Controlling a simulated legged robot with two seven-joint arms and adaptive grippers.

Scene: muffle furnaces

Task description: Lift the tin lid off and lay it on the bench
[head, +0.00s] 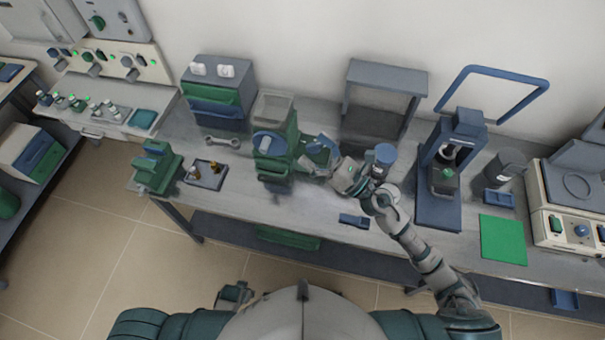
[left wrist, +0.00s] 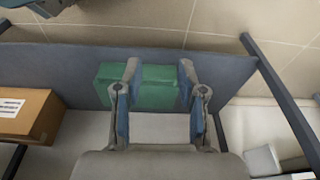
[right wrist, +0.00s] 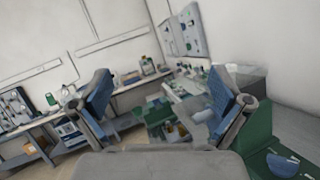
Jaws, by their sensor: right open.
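My right gripper (head: 318,150) is open and empty beside the green machine, pointing left, away from both. It also shows open in the right wrist view (right wrist: 160,98). My left gripper (left wrist: 158,95) is open and empty, above a green box.
The green machine (head: 271,145) stands left of my right gripper. A blue press (head: 446,165) stands between the blue-topped cylinder and the dark tin. A green mat (head: 503,240) and a blue tray (head: 499,197) lie nearby. The green box (left wrist: 150,85) rests on the lower shelf.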

